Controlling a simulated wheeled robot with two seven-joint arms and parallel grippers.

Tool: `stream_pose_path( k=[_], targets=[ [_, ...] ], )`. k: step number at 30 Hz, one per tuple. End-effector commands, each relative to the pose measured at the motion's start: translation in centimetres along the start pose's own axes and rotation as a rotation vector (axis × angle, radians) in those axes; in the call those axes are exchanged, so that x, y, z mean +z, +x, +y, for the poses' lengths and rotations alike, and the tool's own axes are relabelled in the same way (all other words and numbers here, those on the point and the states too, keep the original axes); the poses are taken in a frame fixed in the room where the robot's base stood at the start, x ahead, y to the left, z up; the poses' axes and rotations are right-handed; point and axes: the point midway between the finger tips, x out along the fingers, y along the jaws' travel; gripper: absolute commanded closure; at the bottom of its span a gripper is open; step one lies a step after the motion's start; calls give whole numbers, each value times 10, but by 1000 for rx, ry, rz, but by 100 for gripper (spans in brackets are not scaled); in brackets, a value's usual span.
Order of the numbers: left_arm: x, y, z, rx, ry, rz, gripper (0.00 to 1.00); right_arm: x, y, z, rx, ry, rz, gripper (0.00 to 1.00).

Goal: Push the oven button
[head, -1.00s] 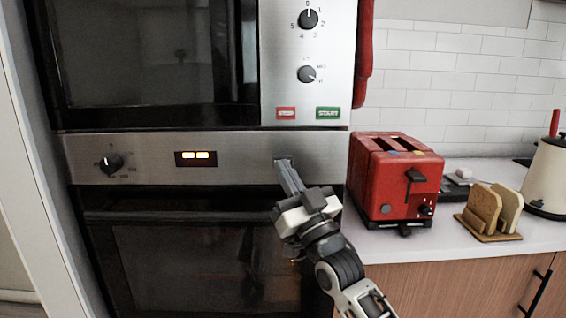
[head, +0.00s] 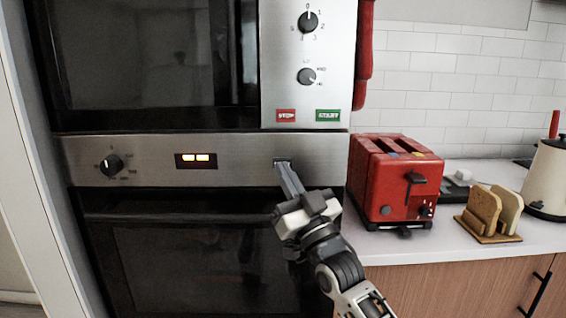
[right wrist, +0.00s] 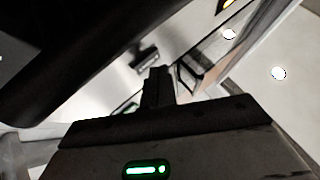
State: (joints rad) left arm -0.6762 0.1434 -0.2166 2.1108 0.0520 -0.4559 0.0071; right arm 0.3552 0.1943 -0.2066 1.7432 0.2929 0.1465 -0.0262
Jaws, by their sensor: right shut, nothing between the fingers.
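The oven (head: 180,265) is built in below a microwave, with a steel control panel (head: 135,148) above its dark glass door. The panel has a black knob (head: 111,165) at the left and a lit orange display (head: 196,160). My right gripper (head: 284,165) is shut and empty, its fingertips at the right part of this panel. A small dark edge shows at the tips; the oven button is not clearly seen there, and contact cannot be told. In the right wrist view the shut fingers (right wrist: 157,85) point at a pale, blurred surface. My left gripper is not in view.
The microwave (head: 150,60) above has two knobs, a red stop button (head: 286,115) and a green start button (head: 328,115). A red toaster (head: 395,185), a wooden rack with bread (head: 490,215) and a cream kettle (head: 546,175) stand on the counter at the right.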

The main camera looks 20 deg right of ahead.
Motion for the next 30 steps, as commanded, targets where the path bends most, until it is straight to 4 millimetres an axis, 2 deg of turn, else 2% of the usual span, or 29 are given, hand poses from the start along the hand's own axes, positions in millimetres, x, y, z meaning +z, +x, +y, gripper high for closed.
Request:
stream_pose_path(
  k=[13,30],
  targets=[
    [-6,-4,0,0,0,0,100,-6,-5,-5,0,1,0,100],
    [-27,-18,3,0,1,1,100,-32,-42,-31,0,1,0,100]
  ],
)
